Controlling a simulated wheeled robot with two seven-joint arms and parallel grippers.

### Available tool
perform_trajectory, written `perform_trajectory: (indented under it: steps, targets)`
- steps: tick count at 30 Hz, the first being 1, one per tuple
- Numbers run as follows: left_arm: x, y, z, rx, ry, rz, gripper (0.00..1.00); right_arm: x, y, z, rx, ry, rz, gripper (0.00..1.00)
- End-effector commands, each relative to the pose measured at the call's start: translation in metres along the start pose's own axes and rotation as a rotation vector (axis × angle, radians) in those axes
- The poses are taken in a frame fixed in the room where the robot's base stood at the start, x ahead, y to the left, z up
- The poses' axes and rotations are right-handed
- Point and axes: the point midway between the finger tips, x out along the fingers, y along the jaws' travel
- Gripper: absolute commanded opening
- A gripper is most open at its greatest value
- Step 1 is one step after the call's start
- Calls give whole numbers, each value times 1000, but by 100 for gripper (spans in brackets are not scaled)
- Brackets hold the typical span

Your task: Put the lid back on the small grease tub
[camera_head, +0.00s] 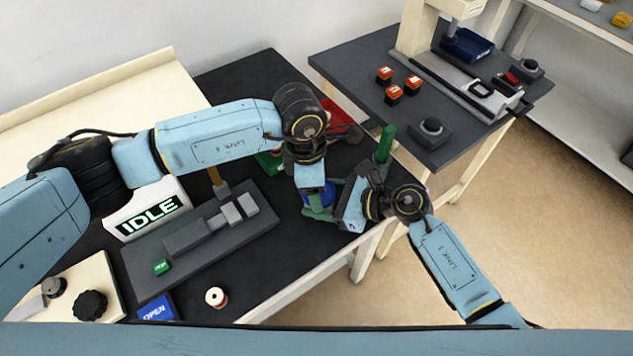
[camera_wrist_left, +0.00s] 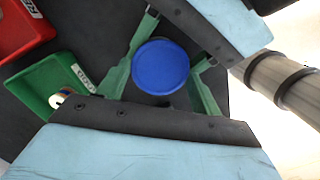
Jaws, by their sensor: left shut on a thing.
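A round blue lid (camera_wrist_left: 160,67) shows flat and face-on between green fingers in the left wrist view. In the head view a bit of it (camera_head: 332,192) shows among the grippers, near the table's right edge. My left gripper (camera_head: 318,203) points down and is shut on it; its fingers also show in the wrist view (camera_wrist_left: 160,88). My right gripper (camera_head: 336,197) comes in from the right, with its fingers (camera_wrist_left: 174,45) close around the same spot. Whether they press on anything is unclear. The tub's body is hidden, so I cannot tell whether the lid sits on it.
A green bin (camera_wrist_left: 62,82) with a small round part and a red bin (camera_wrist_left: 22,30) stand beside the grippers. A grey fixture (camera_head: 205,235), an IDLE display (camera_head: 150,210) and a white-topped spool (camera_head: 215,297) lie to the left. A second table (camera_head: 350,62) stands at back right.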

Motion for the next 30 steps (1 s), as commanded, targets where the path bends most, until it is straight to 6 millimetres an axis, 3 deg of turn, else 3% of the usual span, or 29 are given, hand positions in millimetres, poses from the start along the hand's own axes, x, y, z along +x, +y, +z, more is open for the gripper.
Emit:
perform_trajectory:
  steps: [30]
  targets:
    - [-6, 0, 2, -2, -3, 1, 41, 0, -2, 1, -1, -1, -4, 17]
